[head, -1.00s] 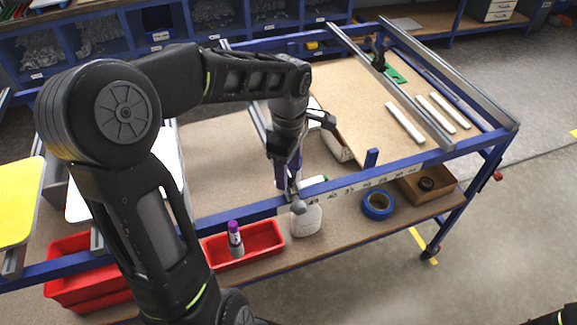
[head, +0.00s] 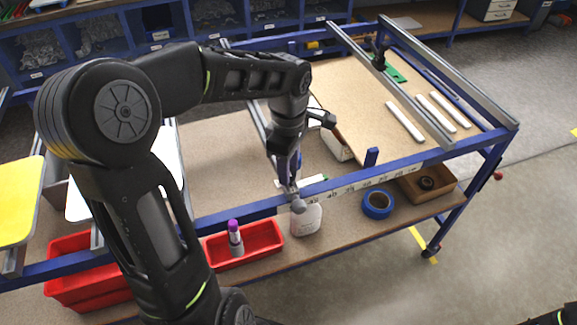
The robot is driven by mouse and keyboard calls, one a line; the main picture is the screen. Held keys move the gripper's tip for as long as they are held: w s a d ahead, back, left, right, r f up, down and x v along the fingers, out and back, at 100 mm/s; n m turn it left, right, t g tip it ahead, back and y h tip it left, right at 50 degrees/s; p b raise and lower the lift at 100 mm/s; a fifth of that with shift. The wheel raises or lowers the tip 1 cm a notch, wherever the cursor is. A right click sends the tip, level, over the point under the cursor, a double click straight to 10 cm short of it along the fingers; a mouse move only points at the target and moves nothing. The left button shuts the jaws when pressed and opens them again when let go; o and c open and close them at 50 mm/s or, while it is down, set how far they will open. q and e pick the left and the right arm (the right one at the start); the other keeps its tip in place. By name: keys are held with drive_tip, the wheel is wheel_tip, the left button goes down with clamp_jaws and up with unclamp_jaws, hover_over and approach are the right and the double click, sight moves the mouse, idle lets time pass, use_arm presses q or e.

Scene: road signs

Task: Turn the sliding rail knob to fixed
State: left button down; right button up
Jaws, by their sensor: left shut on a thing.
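The grey sliding rail knob (head: 298,206) sits at the front blue beam of the table frame, just above a white bottle. My left gripper (head: 294,192) reaches down to it from above and is shut on it. The fingers are small and partly hidden by the wrist, so the knob's exact angle is hard to tell. A grey sliding rail (head: 257,122) runs back from the beam, partly behind my left forearm.
The white bottle (head: 307,221), a red bin (head: 262,238) with a purple-capped tube (head: 235,236), and blue tape (head: 377,204) stand on the lower shelf. A short blue post (head: 371,157) rises from the beam. White bars (head: 441,112) lie on the board at right.

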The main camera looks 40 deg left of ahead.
use_arm(q)
drive_tip(key=shift+m, duration=0.5)
drive_tip(key=m+b, duration=0.1)
drive_tip(key=m, duration=0.1)
drive_tip(key=shift+m, duration=0.4)
drive_tip(key=m, duration=0.4)
drive_tip(key=shift+b, duration=0.4)
drive_tip(key=m, duration=1)
drive_tip(key=c, duration=1)
unclamp_jaws()
drive_tip(key=shift+o, duration=0.2)
drive_tip(key=shift+r, duration=0.1)
